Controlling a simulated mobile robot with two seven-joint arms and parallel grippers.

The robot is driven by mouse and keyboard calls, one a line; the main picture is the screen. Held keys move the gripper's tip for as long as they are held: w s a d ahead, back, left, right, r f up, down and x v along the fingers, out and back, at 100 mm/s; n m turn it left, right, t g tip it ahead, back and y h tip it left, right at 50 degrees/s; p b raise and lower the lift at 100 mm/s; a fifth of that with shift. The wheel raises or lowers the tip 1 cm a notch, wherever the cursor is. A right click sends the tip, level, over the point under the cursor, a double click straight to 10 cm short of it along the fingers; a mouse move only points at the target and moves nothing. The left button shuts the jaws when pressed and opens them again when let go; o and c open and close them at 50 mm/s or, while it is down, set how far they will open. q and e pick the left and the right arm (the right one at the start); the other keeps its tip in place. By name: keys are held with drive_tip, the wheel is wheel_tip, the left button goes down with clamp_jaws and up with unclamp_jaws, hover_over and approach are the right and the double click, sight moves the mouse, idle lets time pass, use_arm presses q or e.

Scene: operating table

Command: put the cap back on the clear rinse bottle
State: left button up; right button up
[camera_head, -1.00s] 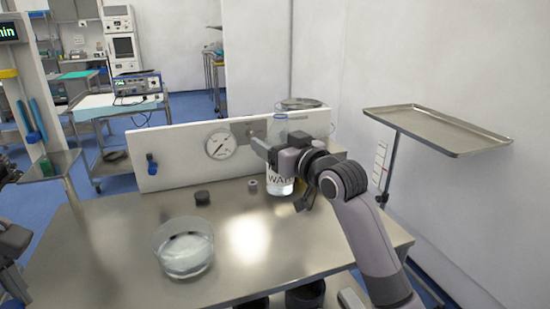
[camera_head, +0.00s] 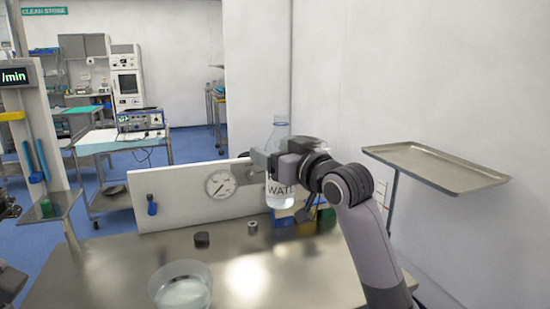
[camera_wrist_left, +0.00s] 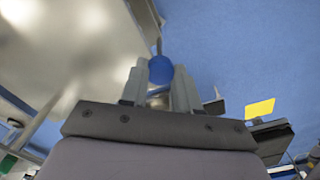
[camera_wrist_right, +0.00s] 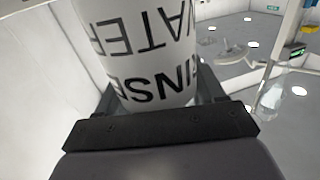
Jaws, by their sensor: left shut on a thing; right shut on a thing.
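The clear rinse bottle (camera_head: 280,190) is upright with a white label. Its narrow clear neck stands uncovered above my right gripper (camera_head: 270,162), which is shut around the bottle's upper body. The bottle's base looks raised off the table. In the right wrist view the bottle's label (camera_wrist_right: 145,50) fills the space between the fingers. In the left wrist view a round blue cap (camera_wrist_left: 160,69) is between the tips of my left gripper (camera_wrist_left: 160,82), which is shut on it. The left gripper is low, beside the table's edge, far from the bottle; its fingers do not show in the head view.
On the steel table (camera_head: 110,262) are a glass bowl (camera_head: 180,287), a dark round piece (camera_head: 202,239) and a small grey ring (camera_head: 252,227). A panel with a gauge (camera_head: 221,184) stands behind. Blue and yellow blocks (camera_head: 288,217) are near the bottle. A steel tray (camera_head: 437,167) is at right.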

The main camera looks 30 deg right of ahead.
drive_tip(key=shift+r, duration=0.15)
drive_tip(key=o, duration=0.7)
drive_tip(key=c, duration=0.8)
